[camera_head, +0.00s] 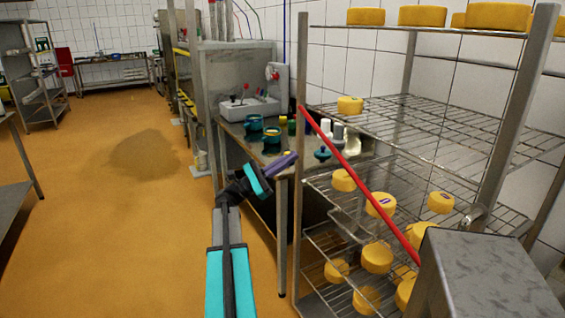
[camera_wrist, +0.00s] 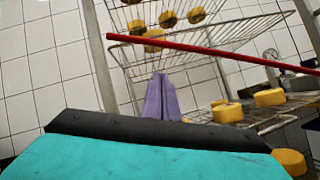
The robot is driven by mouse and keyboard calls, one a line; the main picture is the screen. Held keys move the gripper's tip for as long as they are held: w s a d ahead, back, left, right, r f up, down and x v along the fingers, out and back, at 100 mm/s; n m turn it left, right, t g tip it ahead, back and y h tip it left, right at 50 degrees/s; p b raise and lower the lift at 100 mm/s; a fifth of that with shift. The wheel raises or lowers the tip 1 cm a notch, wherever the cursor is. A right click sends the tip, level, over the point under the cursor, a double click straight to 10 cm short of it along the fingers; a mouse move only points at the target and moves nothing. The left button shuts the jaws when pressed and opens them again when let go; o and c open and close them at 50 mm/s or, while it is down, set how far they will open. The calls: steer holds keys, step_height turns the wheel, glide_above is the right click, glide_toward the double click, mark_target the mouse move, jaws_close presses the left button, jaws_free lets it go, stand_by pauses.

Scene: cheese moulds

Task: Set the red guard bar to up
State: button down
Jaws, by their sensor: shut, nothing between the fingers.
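The red guard bar (camera_head: 358,182) runs slantwise across the front of the wire rack in the head view. Its far end is at the left post, and its near end passes behind a grey metal box. In the wrist view the bar (camera_wrist: 200,49) crosses above my fingertips, with a gap between them in the picture. My gripper (camera_head: 292,156) has purple fingers and is left of the bar, outside the rack's left post. In the wrist view my gripper (camera_wrist: 158,77) is shut and empty, pointing towards the rack. The bar's pivot is not clear.
The wire rack (camera_head: 400,122) holds several yellow cheeses. A grey metal box (camera_head: 485,275) stands close at the lower right. Behind my gripper is a bench with teal moulds (camera_head: 271,140) and a control panel (camera_head: 250,106). The orange floor (camera_head: 110,230) at left is open.

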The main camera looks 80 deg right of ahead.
steer(key=s+d+r+p, duration=0.1)
steer(key=s+r, duration=0.5)
steer(key=shift+d+r, duration=0.25)
steer(key=shift+d, duration=0.05)
